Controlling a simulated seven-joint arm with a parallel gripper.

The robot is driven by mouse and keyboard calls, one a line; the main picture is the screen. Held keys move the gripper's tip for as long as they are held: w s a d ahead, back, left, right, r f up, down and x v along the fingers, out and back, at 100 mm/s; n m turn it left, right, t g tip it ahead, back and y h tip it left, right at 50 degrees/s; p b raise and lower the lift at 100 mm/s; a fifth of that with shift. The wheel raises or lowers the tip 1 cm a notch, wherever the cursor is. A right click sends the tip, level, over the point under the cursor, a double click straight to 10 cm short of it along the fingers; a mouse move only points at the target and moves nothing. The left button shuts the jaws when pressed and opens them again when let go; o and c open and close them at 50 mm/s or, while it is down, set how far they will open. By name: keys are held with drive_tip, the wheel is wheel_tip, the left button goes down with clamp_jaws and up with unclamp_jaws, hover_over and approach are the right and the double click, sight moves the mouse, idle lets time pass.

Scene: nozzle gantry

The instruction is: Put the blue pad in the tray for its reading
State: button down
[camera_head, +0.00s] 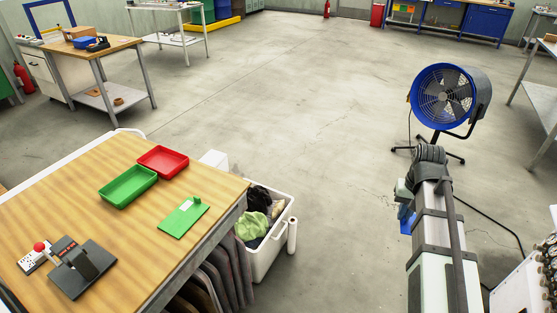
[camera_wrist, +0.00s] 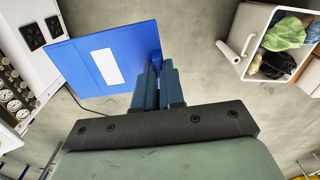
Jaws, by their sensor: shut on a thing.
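The blue pad (camera_wrist: 75,60) is a flat plate with a white label and a small knob near its edge. My gripper (camera_wrist: 158,78) is shut on that knob in the wrist view. In the head view only a bit of the blue pad (camera_head: 406,224) shows beside my arm, held over the floor to the right of the table. A red tray (camera_head: 163,160) and a green tray (camera_head: 128,186) lie side by side on the wooden table, and both look empty.
A green pad (camera_head: 184,218) with a white label lies on the table (camera_head: 120,260) near its right edge. A device with a red knob (camera_head: 40,247) is at front left. A white bin (camera_head: 268,255) of cloths stands beside the table. Gauges (camera_wrist: 15,95) show left in the wrist view. A blue fan (camera_head: 443,97) stands behind.

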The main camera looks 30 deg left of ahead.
drive_tip(key=s+a+r+n, duration=0.2)
drive_tip(key=s+a, duration=0.5)
drive_tip(key=a, duration=1.3)
drive_tip(key=s+a+r+n, duration=0.3)
drive_tip(key=s+a, duration=0.5)
drive_tip(key=a, duration=1.2)
drive_tip(key=s+a+r+n, duration=0.3)
drive_tip(key=s+a, duration=0.5)
drive_tip(key=a, duration=1.2)
drive_tip(key=shift+a+n, duration=0.25)
drive_tip(key=shift+n, duration=0.25)
drive_tip(key=s+a+r+m, duration=0.25)
drive_tip(key=s+a, duration=0.25)
drive_tip(key=a, duration=0.4)
wheel_tip(320, 180, up, 3)
drive_tip(key=m, duration=2.7)
hover_over(147, 178)
drive_tip(key=shift+f, duration=5.05)
